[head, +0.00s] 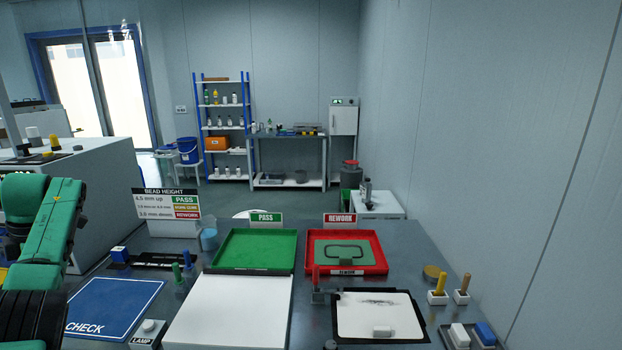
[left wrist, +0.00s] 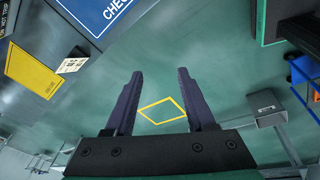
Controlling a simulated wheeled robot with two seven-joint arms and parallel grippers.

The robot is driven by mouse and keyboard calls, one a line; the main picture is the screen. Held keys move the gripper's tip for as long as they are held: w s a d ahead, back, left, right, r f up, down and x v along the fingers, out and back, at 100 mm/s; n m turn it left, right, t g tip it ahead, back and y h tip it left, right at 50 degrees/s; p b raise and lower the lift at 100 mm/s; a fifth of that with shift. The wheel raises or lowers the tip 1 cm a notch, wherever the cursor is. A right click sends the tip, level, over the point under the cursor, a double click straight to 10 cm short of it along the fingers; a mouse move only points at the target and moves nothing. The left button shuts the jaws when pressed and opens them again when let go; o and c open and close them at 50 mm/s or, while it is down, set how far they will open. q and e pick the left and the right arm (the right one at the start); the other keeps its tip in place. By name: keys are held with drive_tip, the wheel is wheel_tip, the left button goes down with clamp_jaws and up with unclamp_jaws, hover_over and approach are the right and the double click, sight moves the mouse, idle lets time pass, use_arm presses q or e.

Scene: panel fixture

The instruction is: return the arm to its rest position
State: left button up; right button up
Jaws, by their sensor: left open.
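My left arm (head: 38,240) is the green and black one at the left edge of the head view, beside the blue CHECK mat. Its gripper is out of that view. In the left wrist view, my left gripper (left wrist: 160,76) has its two dark fingers apart with nothing between them. Beyond the fingers are green floor and a yellow diamond outline (left wrist: 163,111). The CHECK mat (left wrist: 97,10) shows at the top of the wrist view, apart from the fingers. My right gripper is in neither view.
The blue CHECK mat (head: 113,306) lies near my arm on the table. A BEAD HEIGHT sign (head: 171,217) stands behind it. A green PASS tray (head: 256,248) is empty; a red REWORK tray (head: 376,262) holds a panel with a dark bead loop. A white board (head: 231,312) lies in front.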

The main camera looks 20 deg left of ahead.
use_arm(q)
drive_tip(key=s+a+f+m+y, duration=0.2)
drive_tip(key=a+f+m+y, duration=0.25)
drive_tip(key=f+m, duration=0.55)
drive_tip(key=s+a+f+m+y, duration=0.25)
drive_tip(key=a+f+m, duration=0.35)
drive_tip(key=f+m, duration=0.35)
drive_tip(key=s+d+f+m+t, duration=0.1)
drive_tip(key=s+f+m+t, duration=0.1)
drive_tip(key=s+f+m, duration=0.6)
drive_tip(key=s+d+f+m+t, duration=0.1)
drive_tip(key=s+f+m+t, duration=0.1)
drive_tip(key=f+m, duration=0.7)
drive_tip(key=s+d+f+g+h, duration=0.1)
drive_tip(key=s+d+f+h, duration=0.2)
drive_tip(key=d+f, duration=0.75)
drive_tip(key=s+d+f+h, duration=0.25)
drive_tip(key=d+f, duration=0.45)
drive_tip(key=d, duration=0.7)
drive_tip(key=s+d+f+n+h, duration=0.1)
drive_tip(key=d+f+h, duration=0.1)
drive_tip(key=d, duration=1.1)
drive_tip(key=s+d+f+h, duration=0.1)
drive_tip(key=d+f, duration=0.4)
drive_tip(key=d, duration=0.7)
drive_tip(key=shift+s+d+n+h, duration=0.35)
